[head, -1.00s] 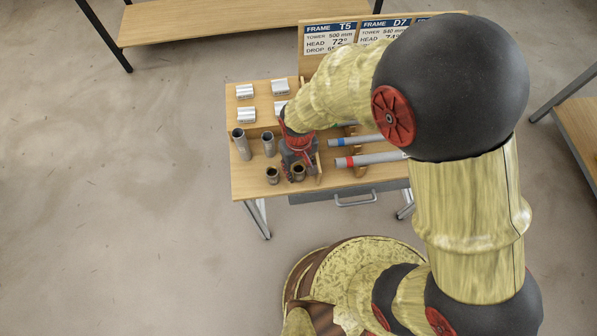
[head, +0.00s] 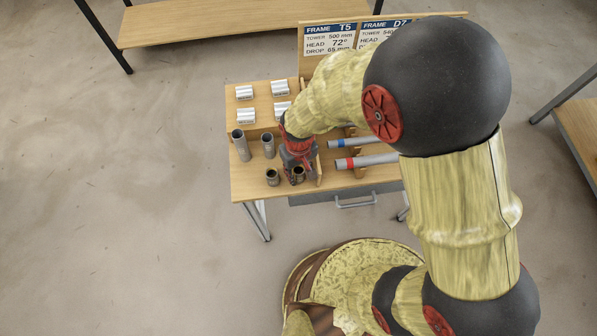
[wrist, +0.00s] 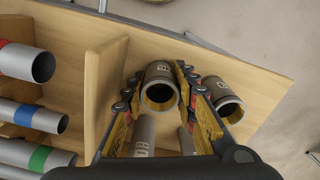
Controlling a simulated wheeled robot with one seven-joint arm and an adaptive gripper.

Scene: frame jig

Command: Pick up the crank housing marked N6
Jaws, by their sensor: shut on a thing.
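Two short grey crank housings with brownish bores stand on the table's front left part. One housing (wrist: 160,88) is between my gripper's fingers in the wrist view; its small dark marking is too small for me to read surely. It also shows as the right one of the pair (head: 299,174) in the head view, partly hidden by the gripper. My gripper (wrist: 158,84) is shut on this housing; I cannot tell whether it is clear of the table. The other housing (wrist: 228,105) stands just outside the right finger; in the head view it is the left one (head: 272,177).
Two taller grey tubes (head: 241,146) (head: 267,146) stand behind the housings. A wooden upright panel (wrist: 101,95) is close beside the left finger. Beyond it, banded tubes (wrist: 30,115) lie on a rack. Silver blocks (head: 245,92) sit on a raised board at the back.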

